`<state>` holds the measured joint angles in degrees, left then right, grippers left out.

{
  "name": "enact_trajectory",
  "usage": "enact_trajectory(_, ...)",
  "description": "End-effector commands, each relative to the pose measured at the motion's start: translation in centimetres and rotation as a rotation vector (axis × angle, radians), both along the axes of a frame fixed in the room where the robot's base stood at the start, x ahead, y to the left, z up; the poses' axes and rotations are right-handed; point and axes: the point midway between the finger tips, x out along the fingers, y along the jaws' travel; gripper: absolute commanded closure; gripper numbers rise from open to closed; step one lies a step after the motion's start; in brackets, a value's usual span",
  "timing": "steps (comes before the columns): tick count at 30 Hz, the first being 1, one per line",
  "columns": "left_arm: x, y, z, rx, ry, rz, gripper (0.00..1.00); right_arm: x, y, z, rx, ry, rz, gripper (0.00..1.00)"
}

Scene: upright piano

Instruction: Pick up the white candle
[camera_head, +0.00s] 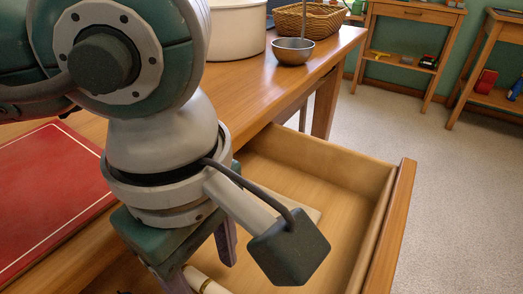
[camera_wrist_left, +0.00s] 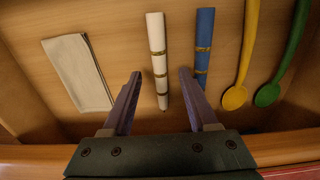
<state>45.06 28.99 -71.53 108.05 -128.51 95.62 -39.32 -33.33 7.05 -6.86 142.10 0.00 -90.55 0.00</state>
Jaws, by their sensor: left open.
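The white candle (camera_wrist_left: 156,50) has gold bands and lies lengthwise in the open wooden drawer in the left wrist view. Part of it also shows in the head view (camera_head: 205,284), below my gripper. My left gripper (camera_wrist_left: 161,72) is open and empty, pointing down into the drawer. In the wrist view its fingertips appear on either side of the candle, with no contact visible. How high they are above it is hard to tell. In the head view my arm and wrist hide much of the drawer around the left gripper (camera_head: 200,262). My right gripper does not show.
A blue candle (camera_wrist_left: 204,40) lies close right of the white one, near a fingertip. A folded cloth (camera_wrist_left: 78,72), yellow spoon (camera_wrist_left: 238,70) and green spoon (camera_wrist_left: 285,60) share the drawer (camera_head: 345,165). A red mat (camera_head: 50,195), white pot (camera_head: 235,32) and metal bowl (camera_head: 293,52) are above.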

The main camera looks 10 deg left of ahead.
Motion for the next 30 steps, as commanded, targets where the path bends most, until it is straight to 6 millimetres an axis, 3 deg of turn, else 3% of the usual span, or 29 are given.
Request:
enact_trajectory(1,-0.1,-0.1,-1.3,-0.001,0.004,0.000,0.41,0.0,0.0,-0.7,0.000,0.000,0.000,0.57)
enact_trajectory(6,0.0,-0.2,-3.1,-0.002,0.002,0.000,0.41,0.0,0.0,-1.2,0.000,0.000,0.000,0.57)
enact_trajectory(14,0.0,-0.2,-3.2,-0.002,0.001,-0.001,0.42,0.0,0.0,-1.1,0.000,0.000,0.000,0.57)
enact_trajectory(30,0.0,-0.2,-3.1,-0.002,0.001,0.000,1.00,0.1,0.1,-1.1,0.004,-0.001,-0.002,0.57)
